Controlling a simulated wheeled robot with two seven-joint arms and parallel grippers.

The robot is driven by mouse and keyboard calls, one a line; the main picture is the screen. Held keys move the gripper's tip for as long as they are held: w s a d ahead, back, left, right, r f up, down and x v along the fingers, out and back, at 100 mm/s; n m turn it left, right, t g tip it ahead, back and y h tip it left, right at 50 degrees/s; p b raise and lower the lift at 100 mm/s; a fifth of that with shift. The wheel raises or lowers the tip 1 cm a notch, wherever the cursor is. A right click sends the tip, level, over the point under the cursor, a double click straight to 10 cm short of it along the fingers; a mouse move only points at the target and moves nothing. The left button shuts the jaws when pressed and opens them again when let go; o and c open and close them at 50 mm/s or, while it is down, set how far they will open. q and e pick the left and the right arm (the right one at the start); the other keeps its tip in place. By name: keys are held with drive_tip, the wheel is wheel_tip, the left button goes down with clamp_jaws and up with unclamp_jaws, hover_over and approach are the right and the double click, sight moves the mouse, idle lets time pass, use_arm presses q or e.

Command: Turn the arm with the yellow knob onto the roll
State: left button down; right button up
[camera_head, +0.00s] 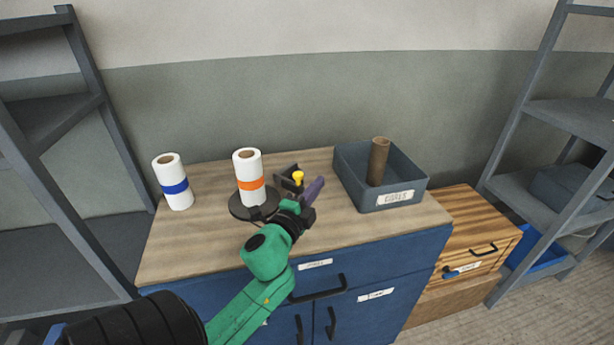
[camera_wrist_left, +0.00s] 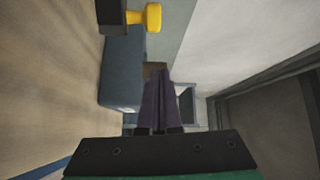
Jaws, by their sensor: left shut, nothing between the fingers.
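A white roll with an orange band (camera_head: 249,178) stands upright on a dark round base (camera_head: 240,209) on the cabinet top. To its right is a dark arm (camera_head: 286,180) with a yellow knob (camera_head: 298,177). The arm appears turned away from the roll. In the left wrist view the yellow knob (camera_wrist_left: 153,17) and dark arm (camera_wrist_left: 112,12) are at the top. My left gripper (camera_head: 319,184) is shut and empty, just right of the knob and apart from it. Its fingers (camera_wrist_left: 158,100) point away from the wrist camera. My right gripper is not in view.
A white roll with a blue band (camera_head: 174,184) stands at the left of the wooden top (camera_head: 190,235). A grey bin (camera_head: 408,176) with a brown cardboard tube (camera_head: 378,160) stands at the right. Grey shelves flank the cabinet. The front right of the top is clear.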

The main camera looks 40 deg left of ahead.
sight(299, 182)
use_arm(q)
drive_tip(key=a, duration=0.4)
drive_tip(key=shift+f+p, duration=0.25)
drive_tip(key=shift+p, duration=0.1)
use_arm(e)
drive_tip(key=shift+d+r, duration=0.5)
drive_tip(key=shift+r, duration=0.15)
use_arm(q)
drive_tip(key=shift+d, duration=0.1)
drive_tip(key=shift+s+a+m+h, duration=0.2)
drive_tip(key=shift+m+h, duration=0.2)
drive_tip(key=shift+h, duration=0.25)
drive_tip(key=shift+s+a+m+h, duration=0.15)
drive_tip(key=shift+m+h, duration=0.25)
drive_tip(key=shift+h, duration=0.25)
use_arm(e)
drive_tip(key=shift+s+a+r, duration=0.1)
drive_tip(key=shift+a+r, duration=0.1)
use_arm(q)
drive_tip(key=shift+s+a+m+h+p, duration=0.15)
drive_tip(key=shift+m+h+p, duration=0.2)
drive_tip(key=shift+h, duration=0.25)
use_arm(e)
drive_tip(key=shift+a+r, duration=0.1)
